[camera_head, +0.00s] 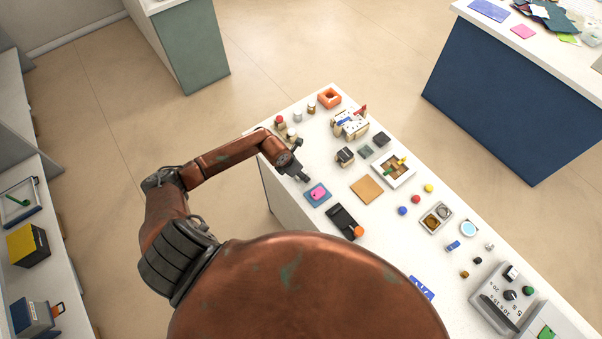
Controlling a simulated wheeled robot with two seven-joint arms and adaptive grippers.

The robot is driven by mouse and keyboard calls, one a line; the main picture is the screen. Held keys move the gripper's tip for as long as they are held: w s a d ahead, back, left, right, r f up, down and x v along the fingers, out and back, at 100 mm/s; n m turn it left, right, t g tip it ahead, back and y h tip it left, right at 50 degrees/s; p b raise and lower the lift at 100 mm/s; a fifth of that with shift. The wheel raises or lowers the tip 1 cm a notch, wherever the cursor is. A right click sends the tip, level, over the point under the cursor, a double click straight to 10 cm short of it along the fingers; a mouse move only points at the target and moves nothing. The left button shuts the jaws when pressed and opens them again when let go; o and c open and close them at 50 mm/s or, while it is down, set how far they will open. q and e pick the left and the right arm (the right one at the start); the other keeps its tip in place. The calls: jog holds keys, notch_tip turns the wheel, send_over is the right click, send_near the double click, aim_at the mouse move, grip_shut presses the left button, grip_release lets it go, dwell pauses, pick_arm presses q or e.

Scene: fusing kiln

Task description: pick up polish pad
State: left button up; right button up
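A blue square pad (309,198) with a pink piece (318,193) on top lies near the left edge of the white worktable. A flat tan square (366,190) lies to its right. No label shows which thing is the polish pad. My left gripper (304,176) hangs just beyond the blue pad, on its upper-left side, and looks apart from it. Its fingers are dark and small here, so I cannot tell their opening. Nothing is visibly held. My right gripper is not in view.
A black device with an orange knob (343,221) lies close to the blue pad. A compartment tray (408,177), colored balls and a control box (497,305) stand farther right. Small jars and an orange block (329,98) stand at the far end. A blue-sided table (515,105) is apart.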

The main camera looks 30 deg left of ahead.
pick_arm(q)
jog(key=shift+f, duration=0.1)
jog(key=c, duration=1.1)
